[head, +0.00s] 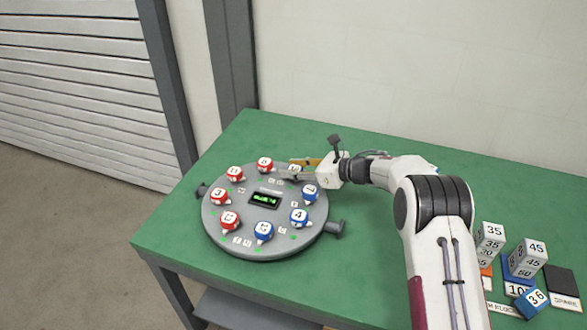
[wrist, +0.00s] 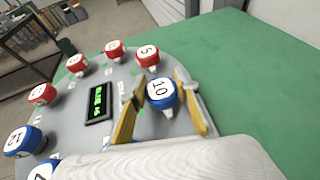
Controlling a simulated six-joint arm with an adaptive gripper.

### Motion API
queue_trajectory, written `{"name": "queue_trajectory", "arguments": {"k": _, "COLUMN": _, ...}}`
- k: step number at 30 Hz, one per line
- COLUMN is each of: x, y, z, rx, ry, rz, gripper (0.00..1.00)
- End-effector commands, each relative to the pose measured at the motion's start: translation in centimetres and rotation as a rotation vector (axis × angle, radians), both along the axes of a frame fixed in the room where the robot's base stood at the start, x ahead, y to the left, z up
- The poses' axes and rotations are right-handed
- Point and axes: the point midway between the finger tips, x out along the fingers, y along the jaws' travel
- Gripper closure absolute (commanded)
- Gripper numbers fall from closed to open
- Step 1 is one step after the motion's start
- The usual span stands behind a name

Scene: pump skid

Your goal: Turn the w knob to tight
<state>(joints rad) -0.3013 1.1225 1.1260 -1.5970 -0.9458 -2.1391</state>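A round grey panel (head: 235,240) carries a ring of red and blue knobs with numbered white caps. My gripper (head: 296,168) is at the panel's back right edge in the head view. In the wrist view its yellow fingers (wrist: 158,84) stand on either side of a blue knob marked 10 (wrist: 162,94). The fingers look open, with narrow gaps beside the knob; contact is not clear. In the head view the gripper partly hides this knob. The small letter labels are too blurred for me to tell which knob is w.
A red knob (wrist: 147,55) is close beyond the held-around blue one. A display with green text (head: 264,199) sits mid-panel. Dark handles stick out at the panel's sides, one at the right (head: 335,228). Numbered blocks (head: 528,257) stand at the right of the green table (head: 375,270).

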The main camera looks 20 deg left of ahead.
Motion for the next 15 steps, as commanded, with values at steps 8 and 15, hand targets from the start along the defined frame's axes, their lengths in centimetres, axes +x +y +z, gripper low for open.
{"name": "queue_trajectory", "arguments": {"k": 8, "x": -0.04, "y": 0.17, "z": 0.16, "rx": 0.005, "ry": 0.0, "rz": -0.032, "gripper": 0.91}}
{"name": "queue_trajectory", "arguments": {"k": 15, "x": -0.02, "y": 0.28, "z": 0.26, "rx": 0.007, "ry": -0.001, "rz": -0.108, "gripper": 0.91}}
